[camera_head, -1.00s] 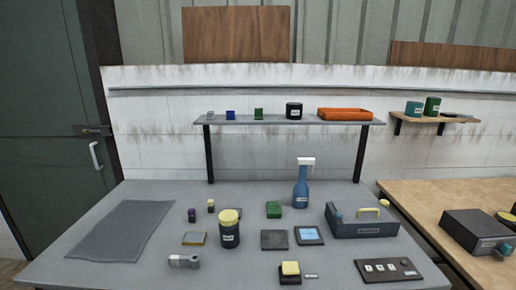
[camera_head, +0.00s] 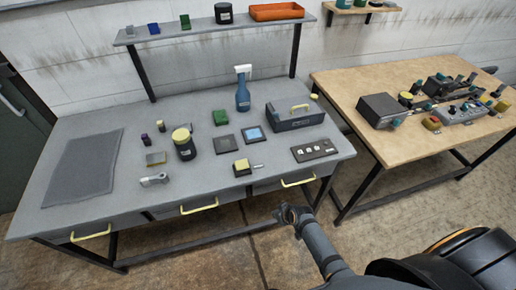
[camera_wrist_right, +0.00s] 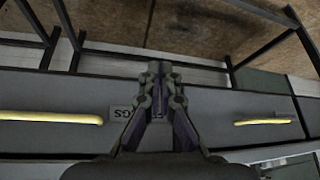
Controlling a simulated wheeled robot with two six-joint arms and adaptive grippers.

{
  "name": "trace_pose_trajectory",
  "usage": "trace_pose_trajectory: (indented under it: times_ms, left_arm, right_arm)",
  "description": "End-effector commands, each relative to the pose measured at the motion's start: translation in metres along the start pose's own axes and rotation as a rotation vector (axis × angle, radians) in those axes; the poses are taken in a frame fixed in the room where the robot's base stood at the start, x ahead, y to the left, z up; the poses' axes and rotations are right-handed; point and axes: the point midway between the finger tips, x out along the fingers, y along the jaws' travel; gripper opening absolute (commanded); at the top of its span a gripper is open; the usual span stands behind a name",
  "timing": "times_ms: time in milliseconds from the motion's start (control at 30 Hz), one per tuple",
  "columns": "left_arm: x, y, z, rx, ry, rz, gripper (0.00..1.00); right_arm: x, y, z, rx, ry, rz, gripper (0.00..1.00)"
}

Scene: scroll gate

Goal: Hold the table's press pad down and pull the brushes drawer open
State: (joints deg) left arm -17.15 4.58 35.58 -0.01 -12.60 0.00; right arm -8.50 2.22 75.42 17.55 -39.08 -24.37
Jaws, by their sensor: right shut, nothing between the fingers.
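The grey table (camera_head: 105,205) has three drawers in its front, each with a yellow handle: left (camera_head: 91,233), middle (camera_head: 199,207) and right (camera_head: 298,181). All look shut, and I cannot read which is the brushes drawer. A yellow-topped black block (camera_head: 242,167), possibly the press pad, sits near the table's front edge. My right gripper (camera_head: 291,213) is shut and empty, in front of the table near the right drawer. In the right wrist view, my fingers (camera_wrist_right: 159,80) point between two yellow handles (camera_wrist_right: 50,117), partly covering a label (camera_wrist_right: 122,113). My left gripper is out of view.
On the tabletop are a dark mat (camera_head: 85,165), a yellow-lidded jar (camera_head: 184,145), a blue spray bottle (camera_head: 243,92), a grey toolbox (camera_head: 295,122) and a button panel (camera_head: 314,150). A wooden table (camera_head: 345,85) stands at the right. Bare floor lies in front.

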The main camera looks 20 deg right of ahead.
Motion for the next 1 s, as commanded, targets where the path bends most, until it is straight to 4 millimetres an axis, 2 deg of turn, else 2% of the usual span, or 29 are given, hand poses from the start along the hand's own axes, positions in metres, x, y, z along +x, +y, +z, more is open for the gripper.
trace_pose_trajectory:
  times_ms: [33, 100, 200, 300, 433, 600, 767, 833, 1000]
  left_arm:
    - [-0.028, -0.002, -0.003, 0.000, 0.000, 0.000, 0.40]
    - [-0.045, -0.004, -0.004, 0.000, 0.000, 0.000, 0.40]
    - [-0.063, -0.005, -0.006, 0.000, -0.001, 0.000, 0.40]
    - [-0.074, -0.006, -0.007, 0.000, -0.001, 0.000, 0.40]
    - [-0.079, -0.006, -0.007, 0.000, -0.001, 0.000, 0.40]
    - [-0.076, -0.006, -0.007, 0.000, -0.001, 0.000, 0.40]
    - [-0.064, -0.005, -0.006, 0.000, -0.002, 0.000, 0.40]
    - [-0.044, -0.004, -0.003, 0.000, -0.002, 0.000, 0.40]
    - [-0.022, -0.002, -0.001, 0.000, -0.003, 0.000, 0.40]
  right_arm:
    - [-0.036, -0.004, -0.049, -0.028, 0.048, -0.018, 0.00]
    - [-0.069, -0.011, -0.099, -0.069, 0.106, -0.046, 0.00]
    - [-0.111, -0.020, -0.154, -0.128, 0.177, -0.080, 0.00]
    - [-0.142, -0.028, -0.191, -0.176, 0.229, -0.103, 0.00]
    - [-0.161, -0.034, -0.212, -0.208, 0.262, -0.119, 0.00]
    - [-0.161, -0.035, -0.215, -0.214, 0.269, -0.121, 0.00]
    - [-0.136, -0.037, -0.220, -0.212, 0.270, -0.121, 0.00]
    - [-0.117, -0.039, -0.220, -0.212, 0.272, -0.120, 0.00]
    - [-0.097, -0.043, -0.227, -0.213, 0.270, -0.120, 0.00]
